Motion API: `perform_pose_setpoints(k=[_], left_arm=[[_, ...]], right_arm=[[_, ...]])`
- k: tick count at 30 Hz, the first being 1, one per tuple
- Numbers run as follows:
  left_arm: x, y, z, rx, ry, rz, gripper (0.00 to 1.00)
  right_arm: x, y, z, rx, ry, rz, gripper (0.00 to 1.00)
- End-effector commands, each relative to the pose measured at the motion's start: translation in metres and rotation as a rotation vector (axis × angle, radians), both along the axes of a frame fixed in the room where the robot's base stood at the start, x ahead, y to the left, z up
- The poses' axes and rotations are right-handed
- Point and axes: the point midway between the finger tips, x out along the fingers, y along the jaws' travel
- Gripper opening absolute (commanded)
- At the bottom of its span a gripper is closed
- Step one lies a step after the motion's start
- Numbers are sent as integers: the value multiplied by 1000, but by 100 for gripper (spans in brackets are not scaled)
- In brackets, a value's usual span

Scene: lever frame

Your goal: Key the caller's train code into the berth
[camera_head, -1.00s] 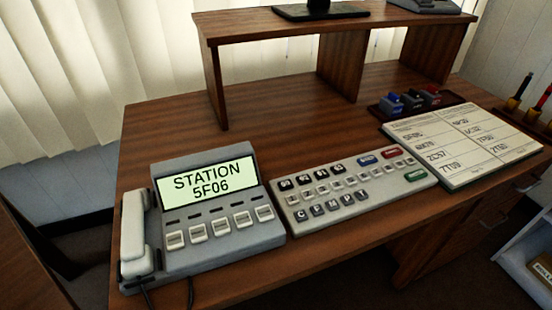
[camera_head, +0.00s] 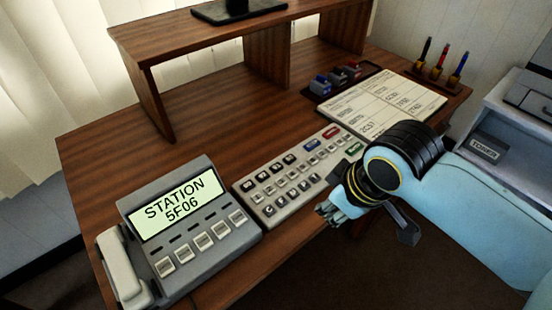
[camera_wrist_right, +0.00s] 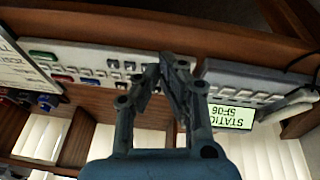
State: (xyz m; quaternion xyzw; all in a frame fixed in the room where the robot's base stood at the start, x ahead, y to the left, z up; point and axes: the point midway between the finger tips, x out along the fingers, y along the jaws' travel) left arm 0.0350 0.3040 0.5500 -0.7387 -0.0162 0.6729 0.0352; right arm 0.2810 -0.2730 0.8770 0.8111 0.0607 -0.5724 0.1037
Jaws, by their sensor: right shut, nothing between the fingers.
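A grey phone unit (camera_head: 200,234) stands at the front left of the desk. Its lit display (camera_head: 172,205) reads "STATION 5F06". The display shows upside down in the wrist view (camera_wrist_right: 232,117). To its right lies a pale keypad panel (camera_head: 262,208) with rows of dark and light keys, a blue key (camera_head: 312,145), a red key (camera_head: 331,133) and a green key (camera_head: 355,148). My right gripper (camera_head: 326,212) is shut and empty at the front edge of the panel. In the wrist view its fingertips (camera_wrist_right: 167,58) overlap the panel's keys; I cannot tell whether they touch.
A white handset (camera_head: 122,266) lies at the phone's left side. A sheet of written codes (camera_head: 420,97), stamps (camera_head: 337,79) in a dark tray, and a pen stand (camera_head: 436,72) are at the right. A wooden shelf (camera_head: 200,40) spans the back. The desk behind the keypad is clear.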

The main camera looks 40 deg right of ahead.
Motion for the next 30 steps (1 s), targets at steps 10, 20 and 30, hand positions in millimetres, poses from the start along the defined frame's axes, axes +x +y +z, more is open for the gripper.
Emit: perform_pose_setpoints(k=[10, 20, 30], left_arm=[[4, 3, 16, 3, -6, -1, 0], [4, 3, 16, 3, -6, -1, 0], [3, 2, 16, 3, -5, -1, 0]], right_arm=[[143, 3, 31, -90, -316, 579, 0], [209, -22, 26, -213, -476, 741, 0], [212, -23, 26, -221, -482, 748, 0]])
